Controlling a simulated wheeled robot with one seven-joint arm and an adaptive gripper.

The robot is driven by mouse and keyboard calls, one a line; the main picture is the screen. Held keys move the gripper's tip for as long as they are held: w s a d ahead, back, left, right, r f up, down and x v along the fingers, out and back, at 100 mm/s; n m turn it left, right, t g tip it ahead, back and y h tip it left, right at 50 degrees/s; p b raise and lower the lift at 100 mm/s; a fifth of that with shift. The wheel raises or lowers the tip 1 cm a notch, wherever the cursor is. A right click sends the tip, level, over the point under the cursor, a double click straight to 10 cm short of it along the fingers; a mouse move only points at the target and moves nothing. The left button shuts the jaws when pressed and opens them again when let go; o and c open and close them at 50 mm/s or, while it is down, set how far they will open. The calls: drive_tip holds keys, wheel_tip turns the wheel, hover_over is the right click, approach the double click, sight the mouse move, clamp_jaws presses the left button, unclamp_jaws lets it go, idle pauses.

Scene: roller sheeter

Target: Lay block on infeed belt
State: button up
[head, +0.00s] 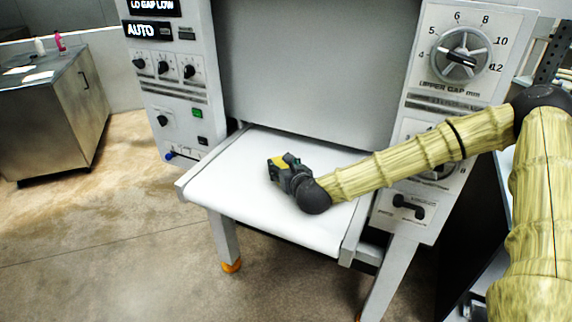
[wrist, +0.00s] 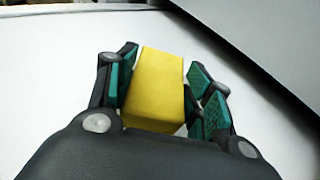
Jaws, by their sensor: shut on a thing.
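A yellow block (wrist: 153,88) sits between the fingers of my gripper (wrist: 160,85) in the wrist view. The sheeter's infeed belt (head: 235,195) is a white, flat surface in front of the machine. In the head view my gripper (head: 283,168) is over the middle of the belt, with a little yellow of the block (head: 290,159) showing. The white belt surface (wrist: 50,75) fills much of the wrist view behind the block. I cannot tell whether the block's underside touches the belt; it is hidden.
The machine's grey front panel (head: 318,60) rises behind the belt. A control panel with knobs (head: 165,70) stands at left, and one with a large dial (head: 460,55) at right. A steel cabinet (head: 50,110) stands far left. The belt's left part is clear.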

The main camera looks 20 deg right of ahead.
drive_tip(key=shift+f, duration=0.2)
drive_tip(key=shift+f, duration=0.15)
drive_tip(key=o, duration=1.2)
drive_tip(key=shift+r, duration=0.2)
drive_tip(key=shift+s, duration=0.35)
drive_tip(key=b+v, duration=0.3)
drive_tip(key=v, duration=0.8)
drive_tip(key=shift+s+r, duration=0.1)
drive_tip(key=shift+s, duration=0.1)
